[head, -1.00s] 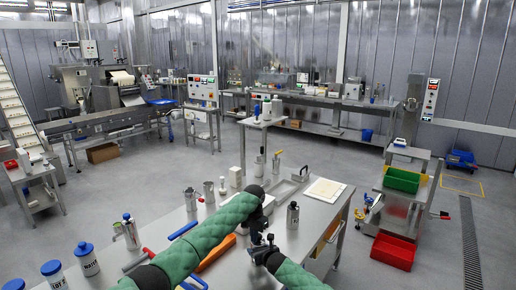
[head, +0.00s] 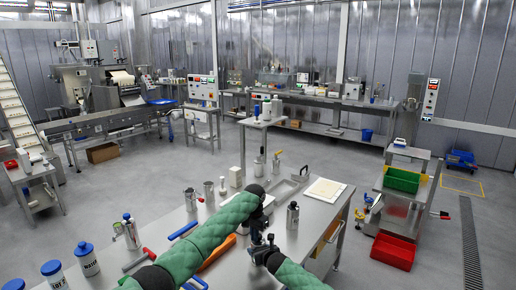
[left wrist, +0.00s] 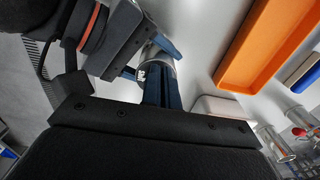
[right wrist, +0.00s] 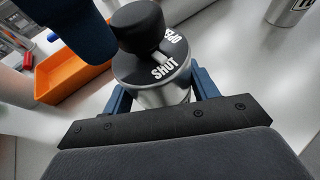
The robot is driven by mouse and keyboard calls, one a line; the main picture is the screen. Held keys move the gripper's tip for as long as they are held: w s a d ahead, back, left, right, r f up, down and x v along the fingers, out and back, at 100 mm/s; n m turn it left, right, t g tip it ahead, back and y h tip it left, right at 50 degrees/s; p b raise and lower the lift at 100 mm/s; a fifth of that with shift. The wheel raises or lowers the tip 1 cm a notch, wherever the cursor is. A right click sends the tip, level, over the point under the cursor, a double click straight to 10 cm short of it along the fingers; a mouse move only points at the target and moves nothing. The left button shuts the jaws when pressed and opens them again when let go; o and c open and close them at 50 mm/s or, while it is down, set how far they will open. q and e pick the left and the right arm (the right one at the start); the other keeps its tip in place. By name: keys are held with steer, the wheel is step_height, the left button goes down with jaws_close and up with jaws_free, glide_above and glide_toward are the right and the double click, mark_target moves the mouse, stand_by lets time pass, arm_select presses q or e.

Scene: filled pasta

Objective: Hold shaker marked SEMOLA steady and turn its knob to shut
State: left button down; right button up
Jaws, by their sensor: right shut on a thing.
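The steel shaker (right wrist: 160,97) stands in my right gripper (right wrist: 160,92), whose blue fingers close on both sides of its body. Its black top carries the white words SHUT and OPEN, and a round black knob (right wrist: 138,27) sits above. The knob's narrow part points toward the lettering; its exact setting is unclear. The body's name label is hidden. My left gripper (left wrist: 162,85) has its fingers close together, with nothing visible between them. One blue finger shows left of the knob in the right wrist view, apparently apart from it. Both grippers meet over the table in the head view.
An orange tray (right wrist: 70,80) lies near the grippers. Another labelled shaker (head: 292,216) stands to the right on the steel table.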

steer(key=shift+a, duration=0.15)
arm_select(q)
step_height(320, 180, up, 6)
steer(key=shift+s+a, duration=0.25)
steer(key=shift+a, duration=0.05)
stand_by(0.8)
arm_select(e)
steer(key=o, duration=1.3)
steer(key=shift+c, duration=0.2)
steer(key=shift+s+d, duration=0.1)
steer(key=shift+d, duration=0.1)
